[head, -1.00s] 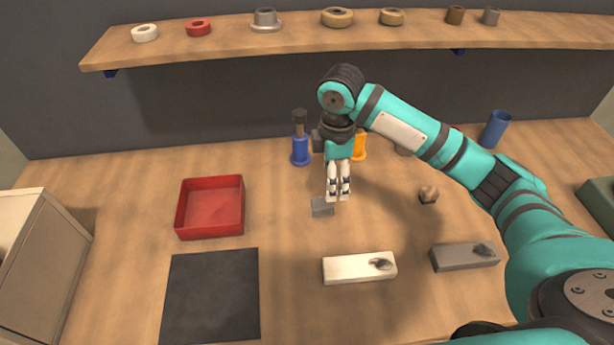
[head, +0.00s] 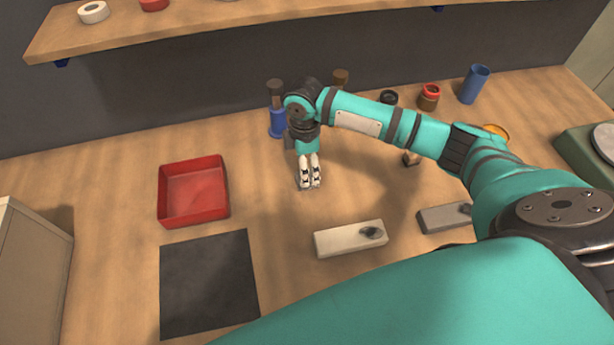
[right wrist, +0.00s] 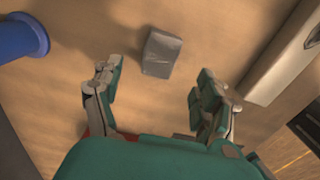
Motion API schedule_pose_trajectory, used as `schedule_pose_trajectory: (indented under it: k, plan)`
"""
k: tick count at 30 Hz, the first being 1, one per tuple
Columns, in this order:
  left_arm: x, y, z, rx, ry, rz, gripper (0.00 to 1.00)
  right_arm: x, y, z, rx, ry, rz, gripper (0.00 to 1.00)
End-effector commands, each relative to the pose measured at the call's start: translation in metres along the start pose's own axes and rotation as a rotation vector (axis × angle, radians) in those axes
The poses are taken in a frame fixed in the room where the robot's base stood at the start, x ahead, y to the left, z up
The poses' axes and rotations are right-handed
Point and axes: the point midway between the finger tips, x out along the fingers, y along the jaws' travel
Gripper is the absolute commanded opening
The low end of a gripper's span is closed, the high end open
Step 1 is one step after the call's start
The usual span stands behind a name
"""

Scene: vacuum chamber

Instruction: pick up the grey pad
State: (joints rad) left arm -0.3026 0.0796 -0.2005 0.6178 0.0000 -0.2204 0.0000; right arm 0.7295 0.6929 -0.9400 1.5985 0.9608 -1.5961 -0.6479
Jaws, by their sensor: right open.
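The grey pad is a small grey block; in the right wrist view the pad (right wrist: 161,53) lies flat on the wooden bench, just ahead of and between the fingertips. In the head view it is almost wholly hidden behind my right gripper (head: 309,183), which points down over it. In the right wrist view the right gripper (right wrist: 159,78) has its two fingers spread apart, with nothing between them. I cannot tell its exact height above the pad. My left gripper is not in view.
A red tray (head: 163,207) and a dark mat (head: 208,283) lie to the left. A blue-based tool (head: 277,122) stands just behind the gripper. A white block (head: 349,239) and a grey block (head: 441,218) lie in front and right. A shelf (head: 200,30) spans the back.

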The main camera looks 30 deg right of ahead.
Motion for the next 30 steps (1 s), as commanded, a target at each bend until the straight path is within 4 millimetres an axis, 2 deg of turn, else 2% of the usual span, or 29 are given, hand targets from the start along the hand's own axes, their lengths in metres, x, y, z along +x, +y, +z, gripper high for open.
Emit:
schedule_pose_trajectory:
  k: [7,15,23,24,30]
  plan:
    - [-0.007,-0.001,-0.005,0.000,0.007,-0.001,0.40,0.017,0.000,0.003,0.000,-0.002,-0.002,0.75]
    - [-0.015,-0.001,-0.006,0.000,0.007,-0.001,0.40,0.055,0.001,0.007,0.000,-0.001,0.000,0.75]
    - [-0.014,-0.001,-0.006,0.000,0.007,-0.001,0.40,0.059,0.001,0.006,-0.001,0.000,0.001,0.75]
    - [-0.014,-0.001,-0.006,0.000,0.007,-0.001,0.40,0.059,0.001,0.006,-0.001,0.000,0.001,0.74]
    - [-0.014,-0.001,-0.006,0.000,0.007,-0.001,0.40,0.059,0.002,0.006,-0.001,0.000,0.001,0.48]
